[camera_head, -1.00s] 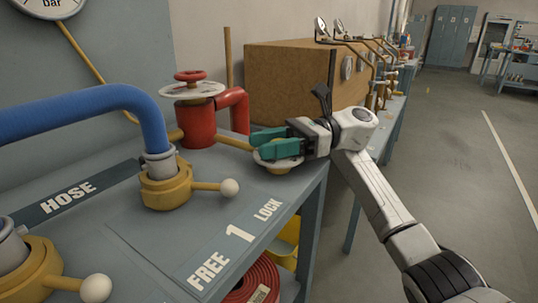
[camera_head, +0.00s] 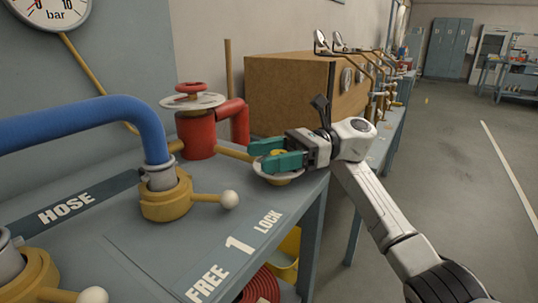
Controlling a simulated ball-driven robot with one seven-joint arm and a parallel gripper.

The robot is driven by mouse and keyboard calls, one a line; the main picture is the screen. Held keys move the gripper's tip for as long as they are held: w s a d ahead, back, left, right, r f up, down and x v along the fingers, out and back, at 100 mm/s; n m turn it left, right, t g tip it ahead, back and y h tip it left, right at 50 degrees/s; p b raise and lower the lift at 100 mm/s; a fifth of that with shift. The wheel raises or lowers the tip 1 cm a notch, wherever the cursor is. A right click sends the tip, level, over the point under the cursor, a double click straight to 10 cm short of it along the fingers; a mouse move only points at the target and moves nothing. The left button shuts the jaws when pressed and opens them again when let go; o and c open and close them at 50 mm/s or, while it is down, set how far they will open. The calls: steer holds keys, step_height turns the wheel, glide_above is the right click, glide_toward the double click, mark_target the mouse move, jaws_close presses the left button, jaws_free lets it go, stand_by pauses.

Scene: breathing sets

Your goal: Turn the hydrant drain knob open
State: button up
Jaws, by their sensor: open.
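A red hydrant (camera_head: 195,134) with a red wheel on top stands at the back of the blue-grey bench. A yellow pipe runs from its base toward the bench's right edge. My gripper (camera_head: 268,155) has teal fingers and reaches in from the right. Its fingers are open, above and around the knob's top. The fingers hide part of the knob, so I cannot tell whether they touch it.
A blue hose (camera_head: 90,126) joins a yellow coupling (camera_head: 168,197) with a white-ball lever at the left. A brown box (camera_head: 290,90) stands behind my gripper. A red hose coil (camera_head: 262,287) and yellow bin (camera_head: 287,262) are below the bench. Floor at right is clear.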

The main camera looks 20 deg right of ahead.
steer(key=d, duration=0.7)
steer(key=d+p, duration=0.1)
steer(key=d, duration=0.2)
steer(key=shift+w+d, duration=0.35)
